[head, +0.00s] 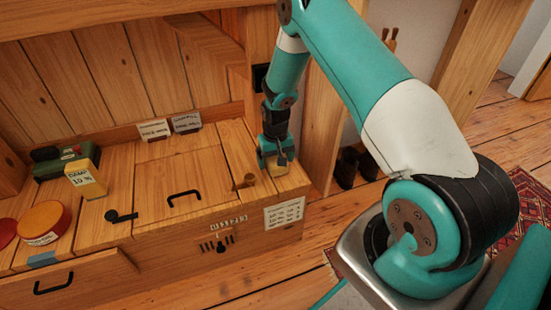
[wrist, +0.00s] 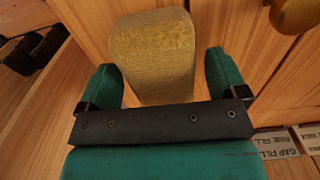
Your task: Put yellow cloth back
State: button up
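The yellow cloth (head: 275,164) is a folded, block-like pad on the right end of the wooden bench top. It also shows in the wrist view (wrist: 153,50), ahead of and between the two teal fingers. My gripper (head: 276,154) points down over the cloth at the bench's right end. In the wrist view my gripper (wrist: 165,82) is open, with the cloth nearer the left finger and a gap to the right finger. I cannot tell whether either finger touches the cloth. The gripper hides part of the cloth in the head view.
A brown peg (head: 245,181) stands just left of the cloth. Dark boots (head: 347,166) stand beyond the bench's right end.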

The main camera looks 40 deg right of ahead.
aim_at(275, 157)
jog(key=shift+r, duration=0.1)
notch_tip(275, 157, up, 12)
jog(key=p, duration=0.5)
jog(key=s+a+r+n+y, duration=0.1)
jog(key=s+a+r+n, duration=0.1)
jog(key=a+r, duration=0.7)
jog(key=s+a+r+n+y, duration=0.1)
jog(key=s+a+r+n, duration=0.2)
jog(key=s+a+r, duration=0.5)
jog(key=s+a+r+n+y, duration=0.1)
jog(key=s+a+r+n, duration=0.1)
jog(key=s, duration=0.7)
jog(key=s+a+r+n+y, duration=0.1)
jog(key=s+a+r+n, duration=0.2)
jog(key=s+a+r, duration=0.2)
jog(key=s+r, duration=0.2)
jog(key=s, duration=0.1)
jog(key=shift+s+r, duration=0.25)
jog(key=shift+s, duration=0.15)
